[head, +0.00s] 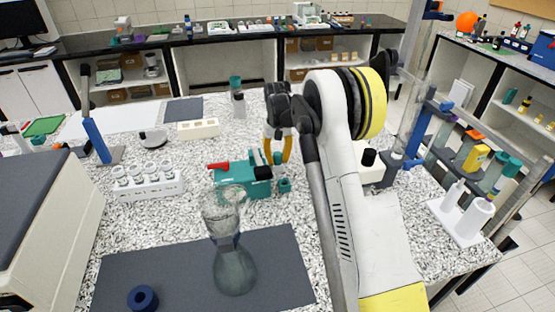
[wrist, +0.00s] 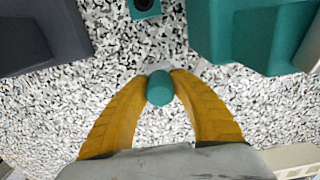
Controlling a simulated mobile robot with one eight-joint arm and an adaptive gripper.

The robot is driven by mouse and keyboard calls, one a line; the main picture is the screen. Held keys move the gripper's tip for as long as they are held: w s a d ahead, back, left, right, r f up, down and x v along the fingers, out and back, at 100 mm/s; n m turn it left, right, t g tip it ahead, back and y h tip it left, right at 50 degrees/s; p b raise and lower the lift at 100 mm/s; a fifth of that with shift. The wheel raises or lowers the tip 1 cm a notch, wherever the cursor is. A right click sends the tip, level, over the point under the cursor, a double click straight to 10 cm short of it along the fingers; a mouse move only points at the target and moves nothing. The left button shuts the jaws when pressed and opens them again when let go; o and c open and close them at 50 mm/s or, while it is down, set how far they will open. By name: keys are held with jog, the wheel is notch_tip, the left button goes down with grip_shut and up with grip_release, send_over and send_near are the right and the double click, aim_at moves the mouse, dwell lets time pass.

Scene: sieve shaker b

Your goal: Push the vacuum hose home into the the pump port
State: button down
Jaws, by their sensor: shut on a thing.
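My gripper (head: 279,157) has its yellow fingers closed on a teal cylindrical piece, which I take to be the vacuum hose end (wrist: 160,88). It sits between the fingertips, seen end-on in the wrist view. The teal pump (head: 233,181), with a red part on its left and a black part on its right, stands on the speckled bench. A small teal block with a dark round opening (wrist: 145,6), apparently the pump port, is at the top edge of the wrist view, apart from the held piece. It also shows in the head view (head: 285,185). How deep the piece sits in the fingers is unclear.
A glass flask (head: 234,265) stands on a dark mat (head: 170,278) in front of the pump, with a dark blue ring (head: 143,298) nearby. A white rack (head: 148,184) is left. A teal-capped bottle (head: 237,98) stands behind.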

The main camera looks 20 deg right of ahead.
aim_at(277, 153)
jog(key=shift+r, duration=0.15)
jog(key=shift+r+p, duration=1.6)
jog(key=shift+r, duration=1.25)
jog(key=shift+r+p, duration=0.85)
jog(key=shift+r, duration=0.7)
jog(key=shift+s, duration=0.1)
jog(key=s+a+f+p, duration=0.2)
jog(key=s, duration=0.7)
jog(key=shift+s, duration=0.35)
